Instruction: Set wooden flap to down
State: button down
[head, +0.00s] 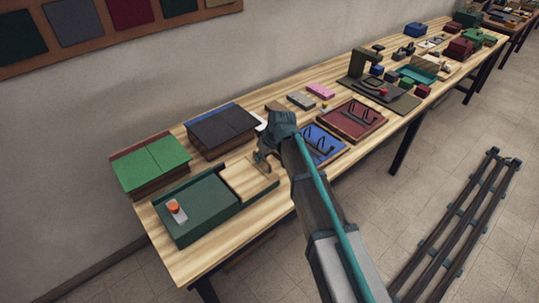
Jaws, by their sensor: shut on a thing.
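The wooden flap (246,180) is a pale wood panel beside the dark green box (204,210) at the near left end of the table. It looks about flat or only slightly tilted; I cannot tell its exact angle. My gripper (265,160) is at the flap's far right side and looks shut on its edge. The fingertips are small and partly blurred into the flap. My arm comes in from the lower right and covers part of the table behind it.
An orange knob on a grey plate (176,211) sits on the green box. A green-covered box (151,163) and a dark-covered box (221,130) stand behind. Blue (323,143) and red (352,119) trays lie to the right. A rail (459,225) lies on the floor.

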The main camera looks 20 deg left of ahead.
jog(key=shift+d+f, duration=0.1)
jog(key=shift+f, duration=0.1)
jog(key=c, duration=1.2)
grip_release()
jog(key=v, duration=1.2)
